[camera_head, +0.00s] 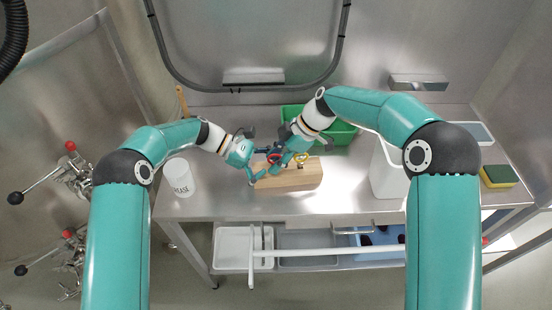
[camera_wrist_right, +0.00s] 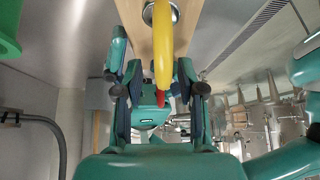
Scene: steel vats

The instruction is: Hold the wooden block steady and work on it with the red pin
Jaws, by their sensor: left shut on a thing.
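The wooden block (camera_head: 300,178) lies on the steel table, with its upper end showing in the right wrist view (camera_wrist_right: 138,35). My left gripper (camera_head: 257,174) is shut on the block's left end. My right gripper (camera_head: 287,158) is above the block, and its fingers stand apart in the right wrist view (camera_wrist_right: 157,85). A yellow ring-shaped part (camera_head: 302,158) is at the block's top beside a metal fitting and shows between those fingers (camera_wrist_right: 163,50). The red pin (camera_head: 275,157) shows as a small red piece between the two grippers, also in the wrist view (camera_wrist_right: 160,99); most of it is hidden.
A green bin (camera_head: 342,133) stands behind the block. A white cup (camera_head: 180,178) is at the left, and a white container (camera_head: 387,172) at the right. A yellow-green sponge (camera_head: 498,177) lies at the far right. The table in front of the block is clear.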

